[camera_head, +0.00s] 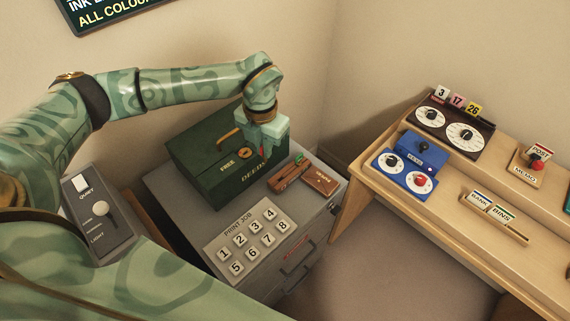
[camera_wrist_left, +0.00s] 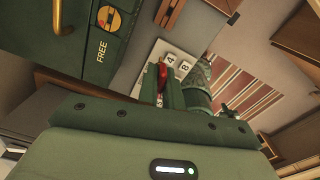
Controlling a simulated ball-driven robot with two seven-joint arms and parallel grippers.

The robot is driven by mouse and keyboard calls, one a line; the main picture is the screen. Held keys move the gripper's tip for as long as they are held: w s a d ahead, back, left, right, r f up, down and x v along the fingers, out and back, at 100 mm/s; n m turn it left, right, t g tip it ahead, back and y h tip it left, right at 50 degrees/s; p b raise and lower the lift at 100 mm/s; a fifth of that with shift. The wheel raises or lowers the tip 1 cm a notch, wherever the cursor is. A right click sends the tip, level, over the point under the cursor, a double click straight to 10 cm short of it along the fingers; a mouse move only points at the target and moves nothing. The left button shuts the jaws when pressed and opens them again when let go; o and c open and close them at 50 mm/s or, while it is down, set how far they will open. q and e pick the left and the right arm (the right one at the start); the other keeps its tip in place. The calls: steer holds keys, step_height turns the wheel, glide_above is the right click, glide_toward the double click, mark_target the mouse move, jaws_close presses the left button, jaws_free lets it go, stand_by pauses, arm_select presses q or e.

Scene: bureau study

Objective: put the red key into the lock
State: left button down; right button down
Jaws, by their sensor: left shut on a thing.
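The red key (camera_wrist_left: 162,76) is held between the fingers of my left gripper (camera_wrist_left: 168,90), and only part of it shows. In the head view a small bit of the red key (camera_head: 262,153) shows below my left gripper (camera_head: 264,146). The lock is a round brass plate (camera_head: 245,152) on the front of the dark green deeds box (camera_head: 215,187), beside the word FREE. The lock also shows in the left wrist view (camera_wrist_left: 106,17), at the upper left. The key is apart from the lock, to its right in both views.
The box stands on a grey cabinet (camera_head: 206,233) with a PRINT JOB number pad (camera_head: 245,244). A wooden desk (camera_head: 453,225) with dial panels stands at the right.

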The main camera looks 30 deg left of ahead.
arm_select(q)
steer(key=w+a+r+m, duration=0.1)
steer(key=w+a, duration=0.2)
steer(key=a, duration=0.6)
steer(key=shift+m, duration=0.9)
steer(key=f+b, duration=0.2)
steer(key=f, duration=0.1)
steer(key=f+b, duration=0.1)
steer(key=shift+w+d+f+b, duration=0.1)
steer(key=shift+w+f+b, duration=0.2)
steer(key=shift+f, duration=0.1)
steer(key=shift+f, duration=0.85)
steer(key=shift+f+b, duration=0.7)
steer(key=shift+f, duration=0.25)
steer(key=shift+r, duration=0.1)
